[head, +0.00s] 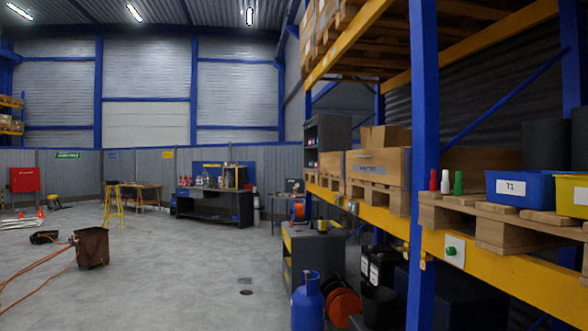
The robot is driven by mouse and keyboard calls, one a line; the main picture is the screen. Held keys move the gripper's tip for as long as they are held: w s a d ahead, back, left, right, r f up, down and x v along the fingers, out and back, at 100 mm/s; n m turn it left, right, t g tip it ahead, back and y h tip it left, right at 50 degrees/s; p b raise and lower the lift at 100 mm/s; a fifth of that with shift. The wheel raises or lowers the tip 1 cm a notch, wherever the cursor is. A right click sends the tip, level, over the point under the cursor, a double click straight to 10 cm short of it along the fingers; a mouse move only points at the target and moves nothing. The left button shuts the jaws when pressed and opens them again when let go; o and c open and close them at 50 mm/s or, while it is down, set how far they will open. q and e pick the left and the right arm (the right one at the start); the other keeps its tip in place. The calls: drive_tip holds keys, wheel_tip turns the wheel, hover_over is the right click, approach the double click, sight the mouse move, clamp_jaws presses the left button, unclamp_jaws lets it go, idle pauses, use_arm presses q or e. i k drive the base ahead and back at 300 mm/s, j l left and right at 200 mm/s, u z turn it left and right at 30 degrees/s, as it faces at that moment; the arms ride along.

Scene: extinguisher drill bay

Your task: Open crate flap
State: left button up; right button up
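A wooden crate (362,167) with a grey label on its front rests on a pallet on the rack's yellow-edged shelf, right of centre. Its front board looks upright; I cannot tell which part is its flap. A cardboard box (385,138) shows above it. A smaller wooden crate (331,163) is farther back on the same shelf. Neither of my grippers is in the head view.
A blue rack post (424,160) stands close on the right, near a blue bin marked T1 (520,188) and a yellow bin (572,195). A blue cylinder (307,300) and orange reel (343,305) stand below. A brown bin (92,247) and hoses lie left; the middle floor is clear.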

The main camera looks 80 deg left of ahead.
sight(385, 165)
drive_tip(key=u, duration=2.05)
drive_tip(key=i+j+z, duration=0.2)
drive_tip(key=z, duration=0.3)
drive_tip(key=i+j+z, duration=0.45)
drive_tip(key=k+l, duration=0.05)
drive_tip(key=l, duration=0.05)
